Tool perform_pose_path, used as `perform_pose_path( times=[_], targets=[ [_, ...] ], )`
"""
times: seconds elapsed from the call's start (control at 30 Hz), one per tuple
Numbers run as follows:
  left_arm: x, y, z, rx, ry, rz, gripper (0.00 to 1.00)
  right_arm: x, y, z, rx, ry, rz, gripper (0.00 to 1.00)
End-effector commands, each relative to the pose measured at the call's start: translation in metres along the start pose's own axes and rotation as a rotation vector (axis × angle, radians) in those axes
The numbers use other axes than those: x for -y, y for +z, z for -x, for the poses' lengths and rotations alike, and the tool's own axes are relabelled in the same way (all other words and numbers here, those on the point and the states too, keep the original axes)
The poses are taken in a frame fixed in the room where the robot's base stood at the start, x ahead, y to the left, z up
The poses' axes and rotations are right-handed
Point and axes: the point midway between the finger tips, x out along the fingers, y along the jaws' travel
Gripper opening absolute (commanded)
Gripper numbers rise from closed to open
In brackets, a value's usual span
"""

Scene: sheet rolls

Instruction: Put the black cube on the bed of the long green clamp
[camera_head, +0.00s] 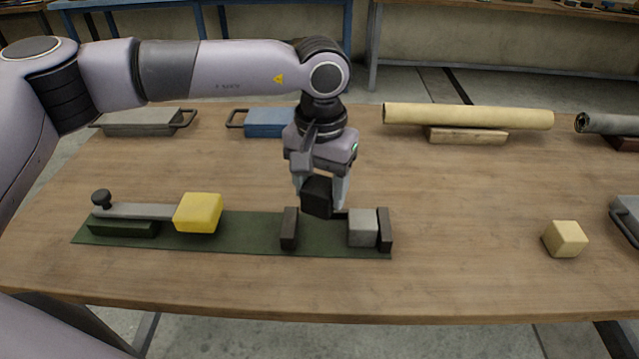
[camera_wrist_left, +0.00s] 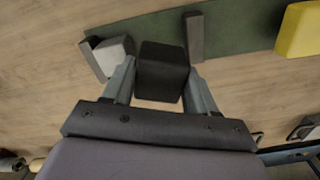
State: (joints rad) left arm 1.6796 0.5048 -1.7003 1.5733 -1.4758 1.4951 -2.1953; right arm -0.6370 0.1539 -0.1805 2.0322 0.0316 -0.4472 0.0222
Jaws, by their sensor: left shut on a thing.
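The long green clamp (camera_head: 250,240) lies on the table, its flat green bed running left to right. My left gripper (camera_head: 322,198) is shut on the black cube (camera_head: 317,197) and holds it above the right part of the bed, between two dark upright blocks. A grey cube (camera_head: 362,228) stands on the bed against the right upright (camera_head: 385,230). The left upright (camera_head: 289,228) is just left of the held cube. In the left wrist view the black cube (camera_wrist_left: 162,72) sits between both fingers, beside the grey cube (camera_wrist_left: 113,55). My right gripper is not in view.
A yellow block (camera_head: 198,213) sits by the clamp's grey lever (camera_head: 140,210) at the left. A pale yellow cube (camera_head: 565,239) stands at the right. A cream roll (camera_head: 468,116) and a blue weight (camera_head: 265,122) lie at the back.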

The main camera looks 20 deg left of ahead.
Motion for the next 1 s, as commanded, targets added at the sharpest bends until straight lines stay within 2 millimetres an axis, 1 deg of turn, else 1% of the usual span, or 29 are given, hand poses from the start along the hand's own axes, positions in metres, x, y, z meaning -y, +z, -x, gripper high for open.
perform_pose_path(
  times=[0.4, 0.53, 0.7, 1.0],
  targets=[
    [0.000, 0.000, -0.045, 0.000, -0.001, 0.001, 0.19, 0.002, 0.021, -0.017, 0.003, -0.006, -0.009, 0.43],
    [0.000, 0.000, -0.057, 0.000, 0.000, 0.001, 0.19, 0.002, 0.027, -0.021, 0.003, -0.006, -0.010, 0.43],
    [0.000, 0.000, -0.064, -0.001, 0.000, 0.001, 0.19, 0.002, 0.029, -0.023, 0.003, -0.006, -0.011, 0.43],
    [0.000, 0.000, -0.063, 0.000, 0.000, 0.002, 0.19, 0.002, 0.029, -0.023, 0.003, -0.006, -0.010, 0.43]
  ],
)
